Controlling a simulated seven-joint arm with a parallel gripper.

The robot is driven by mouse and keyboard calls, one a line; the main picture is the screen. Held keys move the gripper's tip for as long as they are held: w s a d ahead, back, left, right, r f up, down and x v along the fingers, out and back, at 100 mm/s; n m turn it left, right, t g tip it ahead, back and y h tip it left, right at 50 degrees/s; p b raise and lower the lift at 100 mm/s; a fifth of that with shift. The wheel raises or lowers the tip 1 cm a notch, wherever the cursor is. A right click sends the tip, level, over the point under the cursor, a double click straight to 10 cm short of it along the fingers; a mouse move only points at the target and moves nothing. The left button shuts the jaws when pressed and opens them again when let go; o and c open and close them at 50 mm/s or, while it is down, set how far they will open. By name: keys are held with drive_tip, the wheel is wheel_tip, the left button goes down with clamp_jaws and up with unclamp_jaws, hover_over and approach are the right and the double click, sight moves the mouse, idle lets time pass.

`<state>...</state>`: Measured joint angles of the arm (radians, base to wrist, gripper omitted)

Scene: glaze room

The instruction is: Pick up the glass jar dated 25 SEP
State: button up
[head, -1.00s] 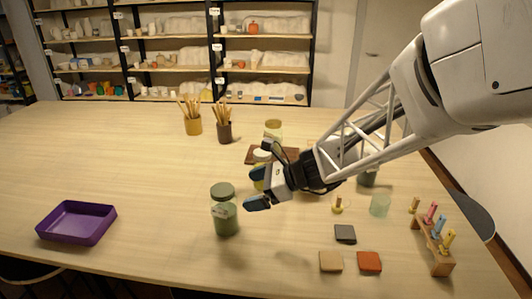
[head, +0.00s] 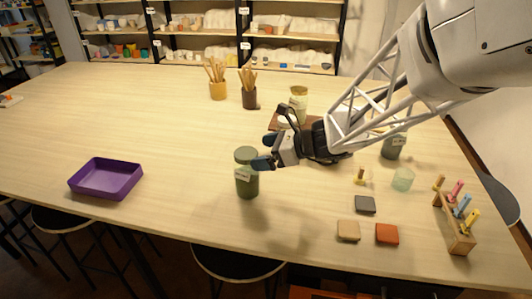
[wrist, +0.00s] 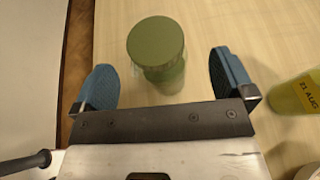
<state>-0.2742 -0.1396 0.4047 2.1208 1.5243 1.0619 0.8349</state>
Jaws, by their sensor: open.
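A green jar with a flat green lid (head: 246,178) stands upright on the table in the head view. Its pale label is too small to read there. In the wrist view the green jar (wrist: 156,50) lies ahead of my gripper, between the lines of its two blue fingers, its label out of sight. My gripper (head: 268,146) is open and empty, just right of the jar's lid. In the wrist view my gripper (wrist: 163,84) shows bare space between its fingers. No date 25 SEP is legible.
A dark grey-green jar (head: 392,148) and a pale green cup (head: 403,180) stand to the right. A yellow jar (head: 298,98) is behind my gripper. A wooden rack (head: 456,231) and tiles (head: 387,234) lie front right. A purple tray (head: 106,180) is left, with clear table around it.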

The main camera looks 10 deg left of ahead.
sight(254, 154)
drive_tip(key=shift+a+f, duration=0.1)
drive_tip(key=shift+a, duration=0.15)
drive_tip(key=shift+s+x, duration=0.1)
drive_tip(key=shift+x, duration=0.55)
drive_tip(key=shift+s+x, duration=0.15)
drive_tip(key=shift+x, duration=1.7)
drive_tip(key=shift+c, duration=0.3)
clamp_jaws()
drive_tip(key=shift+r, duration=5.15)
